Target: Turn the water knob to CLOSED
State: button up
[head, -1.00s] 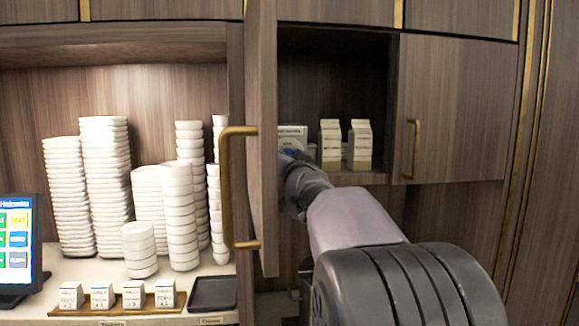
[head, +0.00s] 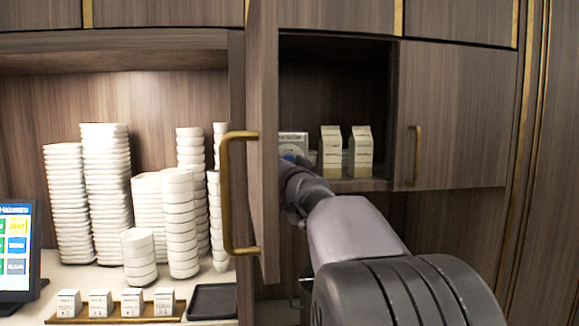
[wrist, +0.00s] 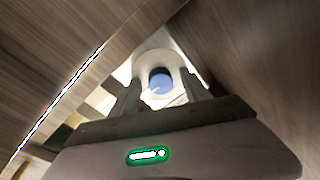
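The water knob (wrist: 160,82) shows in the wrist view as a round white disc with a blue centre. In the head view a blue part of it (head: 289,158) shows beside a white plate (head: 292,141) inside the open cupboard, partly covered by my arm. My gripper (wrist: 161,90) points at the knob, with one finger on each side of the blue centre in the picture. The fingers are apart, and I see no contact. The knob's setting is too small to read.
An open cupboard door (head: 263,150) with a brass handle stands close left of my arm. Two cartons (head: 331,152) (head: 361,152) stand on the cupboard shelf to the right. Stacked white bowls (head: 105,190) and a screen (head: 15,250) are on the left counter.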

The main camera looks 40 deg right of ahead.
jog(key=shift+s, duration=0.1)
jog(key=b+v, duration=0.3)
jog(key=v, duration=1.4)
jog(key=shift+s+f, duration=0.15)
